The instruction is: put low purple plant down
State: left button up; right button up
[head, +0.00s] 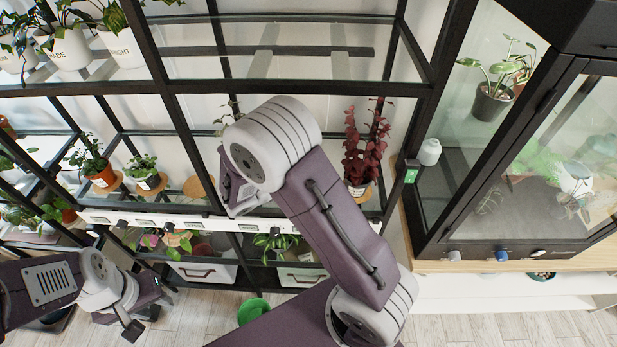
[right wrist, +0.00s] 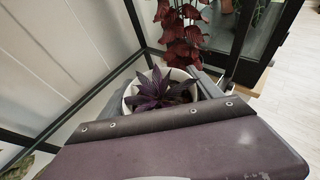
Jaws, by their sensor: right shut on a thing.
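The low purple plant (right wrist: 158,90), dark pointed leaves in a white pot (right wrist: 130,92), is between the fingers of my right gripper (right wrist: 165,88) in the right wrist view. The gripper is shut on the pot, and the plant looks upright. Whether the pot touches the shelf cannot be seen. In the head view my right gripper (head: 232,190) is at the middle shelf, mostly hidden behind my forearm, and the purple plant is hidden there. My left gripper (head: 147,308) is low at the left, fingers apart, empty.
A tall red-leaved plant (head: 366,145) stands right of my right arm on the middle shelf; it shows behind the pot in the wrist view (right wrist: 183,40). A bare round wooden coaster (head: 194,187) is left of the gripper. Black shelf posts (head: 186,130) and a glass cabinet (head: 520,180) stand close.

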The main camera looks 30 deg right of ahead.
jog(key=w+f, duration=0.1)
jog(key=w, duration=0.1)
jog(key=w+d+f, duration=0.1)
jog(key=w, duration=0.1)
jog(key=w+f, duration=0.2)
jog(key=shift+w+d, duration=0.25)
notch_tip(320, 180, down, 3)
jog(key=shift+s+a+f+p, duration=0.1)
jog(key=shift+f+p, duration=0.1)
jog(key=shift+p, duration=0.1)
jog(key=shift+f, duration=0.3)
jog(key=o, duration=1.7)
jog(key=shift+f, duration=0.1)
